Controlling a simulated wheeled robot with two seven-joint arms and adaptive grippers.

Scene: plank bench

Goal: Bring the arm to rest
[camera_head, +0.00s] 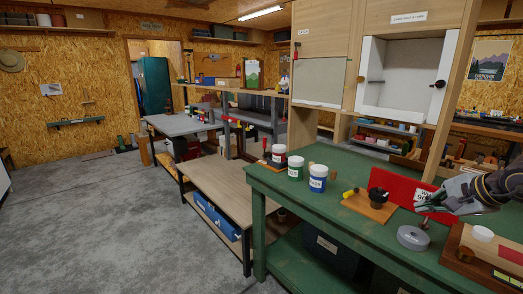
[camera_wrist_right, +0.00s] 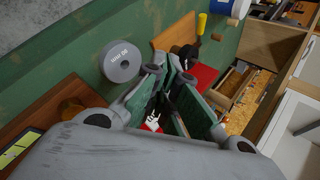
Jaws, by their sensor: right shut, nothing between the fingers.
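My right gripper (camera_head: 436,207) reaches in from the right edge of the head view, above the green bench (camera_head: 345,206). It is shut and empty. In the right wrist view its fingers (camera_wrist_right: 168,82) also show, with bench things below and beyond them. My left gripper is in neither view.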

